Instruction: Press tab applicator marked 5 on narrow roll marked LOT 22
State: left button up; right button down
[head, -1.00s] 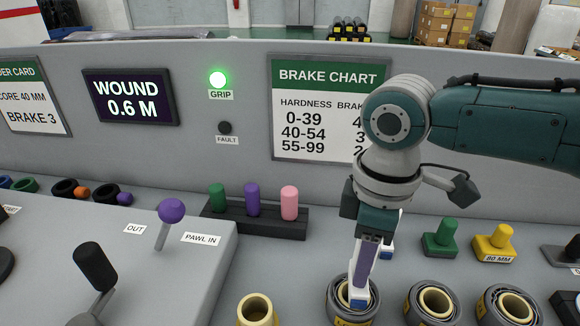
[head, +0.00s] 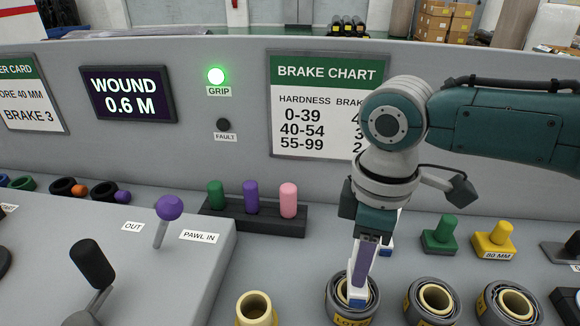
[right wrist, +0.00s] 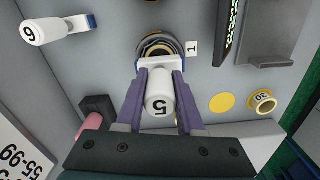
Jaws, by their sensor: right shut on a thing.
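My right gripper (head: 358,290) points down and is shut on the white tab applicator marked 5 (right wrist: 160,106), which stands between its purple fingers in the right wrist view. The applicator's wide white foot (right wrist: 160,63) is at a wrapped roll (right wrist: 153,40). In the head view this roll (head: 333,300) is the leftmost of three in the front row. Its yellow label (head: 350,321) starts with LOT; the number is not readable. I cannot tell whether the foot touches the roll. My left gripper is out of view.
Two more rolls (head: 433,301) (head: 510,305) stand close on the right. A yellow core (head: 256,308) is to the left. Green (head: 440,237) and yellow (head: 495,240) blocks stand behind. The green GRIP lamp (head: 216,75) is lit.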

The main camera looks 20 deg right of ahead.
jog(key=shift+f+b, duration=0.4)
jog(key=shift+f, duration=0.3)
dwell(1.1)
jog(key=shift+d+f, duration=0.15)
jog(key=shift+f, duration=0.05)
dwell(0.6)
jog(key=shift+r, duration=0.1)
notch_tip(320, 180, up, 8)
jog(key=p, duration=0.9)
jog(key=shift+r, duration=0.15)
